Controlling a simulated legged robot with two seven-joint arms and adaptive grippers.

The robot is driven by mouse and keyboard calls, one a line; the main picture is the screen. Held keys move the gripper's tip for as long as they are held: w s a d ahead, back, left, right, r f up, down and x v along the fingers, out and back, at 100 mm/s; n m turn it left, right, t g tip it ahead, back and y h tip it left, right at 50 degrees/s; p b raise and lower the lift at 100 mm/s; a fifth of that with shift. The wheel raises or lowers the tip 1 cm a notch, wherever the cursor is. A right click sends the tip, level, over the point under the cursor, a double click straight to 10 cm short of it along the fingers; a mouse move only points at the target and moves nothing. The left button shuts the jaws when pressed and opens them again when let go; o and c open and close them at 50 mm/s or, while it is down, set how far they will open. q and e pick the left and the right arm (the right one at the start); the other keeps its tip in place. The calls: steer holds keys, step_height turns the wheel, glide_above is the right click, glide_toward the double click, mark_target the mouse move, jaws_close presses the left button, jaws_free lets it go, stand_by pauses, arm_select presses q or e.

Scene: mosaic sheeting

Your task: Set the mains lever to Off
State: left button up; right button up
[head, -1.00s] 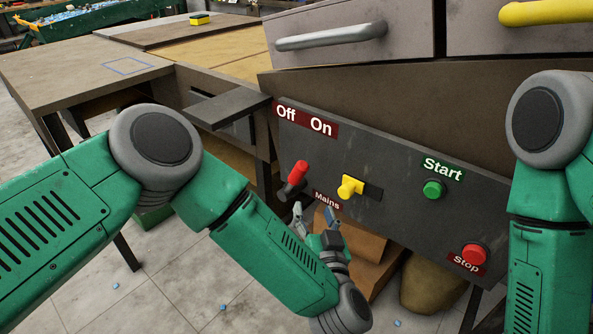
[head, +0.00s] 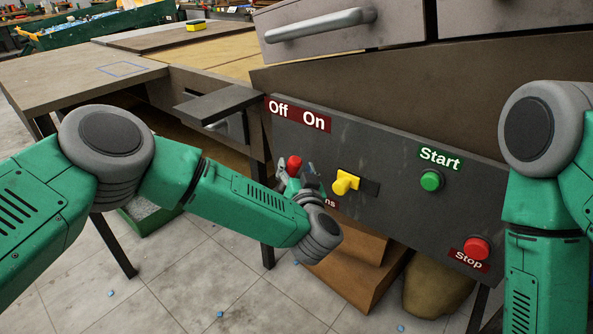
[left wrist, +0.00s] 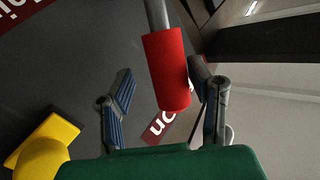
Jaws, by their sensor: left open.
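The mains lever has a red handle (head: 294,163) at the left of the dark control panel, under the red Off/On sign (head: 299,113). Its base is hidden by my left gripper (head: 292,182). My left gripper is open at the lever, just below the knob. In the left wrist view the red handle (left wrist: 168,72) stands between the two spread fingers of the gripper (left wrist: 164,92), closer to the right finger. I cannot tell whether a finger touches it. The Mains label (head: 331,204) is mostly covered. My right gripper is out of view.
A green Start button (head: 430,181) and a red Stop button (head: 477,248) are farther right. A dark ledge (head: 222,103) juts out at the upper left. A brown box (head: 349,272) is below.

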arm_select(q)
steer(key=shift+a, duration=0.45)
steer(key=shift+a+f, duration=0.1)
steer(key=shift+a, duration=0.15)
jaws_close()
steer(key=shift+d, duration=0.15)
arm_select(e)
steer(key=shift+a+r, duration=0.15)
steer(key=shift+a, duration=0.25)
arm_select(q)
steer(key=shift+d, duration=0.1)
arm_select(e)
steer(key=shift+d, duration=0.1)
